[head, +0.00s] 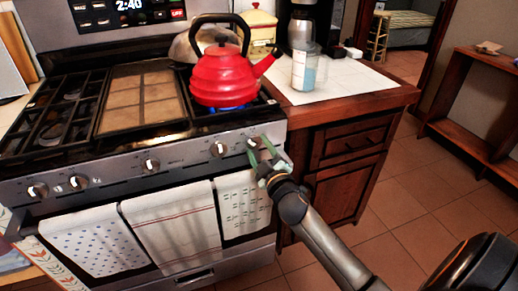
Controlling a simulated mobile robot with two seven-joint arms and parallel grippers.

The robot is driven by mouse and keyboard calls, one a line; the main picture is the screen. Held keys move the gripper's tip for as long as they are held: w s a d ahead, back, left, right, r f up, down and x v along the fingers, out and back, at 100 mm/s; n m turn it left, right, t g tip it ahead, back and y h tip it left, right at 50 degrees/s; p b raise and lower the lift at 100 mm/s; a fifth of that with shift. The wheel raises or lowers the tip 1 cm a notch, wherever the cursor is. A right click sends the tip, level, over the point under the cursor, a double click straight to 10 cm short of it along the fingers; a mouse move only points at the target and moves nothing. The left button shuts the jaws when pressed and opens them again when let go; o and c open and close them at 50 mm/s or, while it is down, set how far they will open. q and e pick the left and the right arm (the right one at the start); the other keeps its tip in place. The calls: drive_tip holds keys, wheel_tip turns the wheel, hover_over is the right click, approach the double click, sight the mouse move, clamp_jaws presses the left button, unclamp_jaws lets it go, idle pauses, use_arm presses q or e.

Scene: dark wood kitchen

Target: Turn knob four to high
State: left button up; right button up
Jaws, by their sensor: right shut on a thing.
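The stove (112,173) has a row of knobs along its front panel. The rightmost knob (253,142) is at the panel's right end, partly hidden by my right gripper (263,149). That gripper has greenish fingers, comes in from the lower right, and is shut on this knob. Another knob (218,149) is just left of it, untouched. More knobs sit further left, including a middle one (151,165). The knob markings are too small to read. A blue flame shows under the red kettle (222,78) on the right front burner. My left gripper is not in view.
Towels (172,228) hang on the oven handle below the knobs. A counter (340,86) to the right holds a glass jar (303,70) and a coffee maker (301,27). Tiled floor (420,200) is open to the right, with a wooden shelf (470,125) beyond.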

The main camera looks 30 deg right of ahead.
drive_tip(key=o, duration=1.4)
drive_tip(key=shift+c, duration=0.2)
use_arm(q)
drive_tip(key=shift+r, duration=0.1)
use_arm(e)
drive_tip(key=v, duration=1.2)
drive_tip(key=shift+s, duration=0.3)
drive_tip(key=s+a+f+m+g+y, duration=0.1)
drive_tip(key=s+a+f+g+y, duration=0.25)
drive_tip(key=a+f, duration=0.3)
drive_tip(key=s+a+f+m+g+y, duration=0.1)
drive_tip(key=s+a+f+g+y, duration=0.1)
drive_tip(key=s+a+f, duration=0.45)
drive_tip(key=s+a+f+m+g+y, duration=0.1)
drive_tip(key=s+a+f+g+y, duration=0.2)
drive_tip(key=f, duration=0.6)
use_arm(q)
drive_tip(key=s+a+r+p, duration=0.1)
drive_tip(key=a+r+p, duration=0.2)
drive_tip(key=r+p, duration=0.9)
drive_tip(key=p, duration=0.5)
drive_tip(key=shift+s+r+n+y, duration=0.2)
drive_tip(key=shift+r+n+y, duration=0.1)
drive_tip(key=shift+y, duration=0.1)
use_arm(e)
wheel_tip(320, 180, up, 12)
drive_tip(key=s+d+m+h, duration=0.1)
drive_tip(key=shift+h, duration=0.35)
